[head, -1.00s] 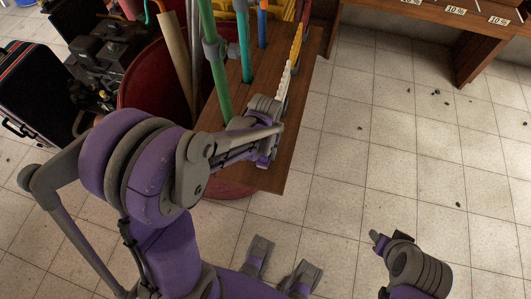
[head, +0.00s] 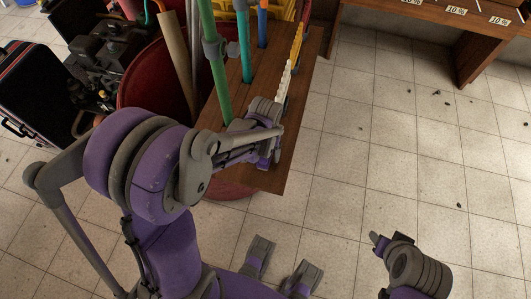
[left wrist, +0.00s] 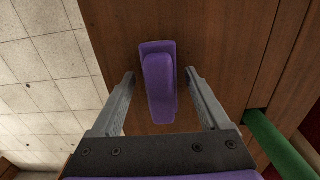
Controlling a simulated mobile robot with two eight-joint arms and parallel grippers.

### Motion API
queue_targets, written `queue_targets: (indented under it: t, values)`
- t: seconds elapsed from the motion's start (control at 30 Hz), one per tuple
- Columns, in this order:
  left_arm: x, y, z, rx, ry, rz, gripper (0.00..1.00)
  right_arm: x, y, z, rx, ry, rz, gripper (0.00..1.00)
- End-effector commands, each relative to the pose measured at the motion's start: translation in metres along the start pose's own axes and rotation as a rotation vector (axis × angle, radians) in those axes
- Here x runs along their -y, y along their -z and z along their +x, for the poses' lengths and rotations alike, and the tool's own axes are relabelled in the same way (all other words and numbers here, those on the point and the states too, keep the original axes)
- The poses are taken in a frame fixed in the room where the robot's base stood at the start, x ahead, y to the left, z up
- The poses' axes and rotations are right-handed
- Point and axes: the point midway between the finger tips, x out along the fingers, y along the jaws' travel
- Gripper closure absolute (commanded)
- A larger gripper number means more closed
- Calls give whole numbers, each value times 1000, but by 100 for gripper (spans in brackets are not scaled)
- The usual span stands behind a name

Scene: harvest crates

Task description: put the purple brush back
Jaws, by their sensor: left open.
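The purple brush (left wrist: 159,85) lies on the brown wooden table top (left wrist: 225,45) in the left wrist view. It is a long block with a raised upper part, and no bristles show. My left gripper (left wrist: 160,76) is open, with one finger on each side of the brush and a gap to each. In the head view my left gripper (head: 266,148) is over the near end of the table, and my own wrist hides much of the brush there. My right gripper (head: 377,241) is over the floor at the lower right, away from the table; its jaws are not clear.
White (head: 285,80) and yellow (head: 297,42) toothed pieces stand along the table's right edge. Green (head: 214,60), teal (head: 243,45) and blue (head: 262,25) poles rise nearby. A red bin (head: 150,85) is left. Tiled floor on the right is mostly clear.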

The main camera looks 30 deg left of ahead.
Motion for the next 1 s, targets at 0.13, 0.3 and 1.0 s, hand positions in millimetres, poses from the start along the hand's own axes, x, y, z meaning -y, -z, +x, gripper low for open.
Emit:
queue_targets:
  t: [0.13,0.3,1.0]
  values:
    - [0,0,-5,-1,0,0,21,0,4,-6,-2,0,0,50]
    - [0,-2,-35,0,0,0,21,0,6,-10,-4,0,0,50]
    - [-3,-38,-126,-97,-14,54,21,0,12,-20,-8,0,0,50]
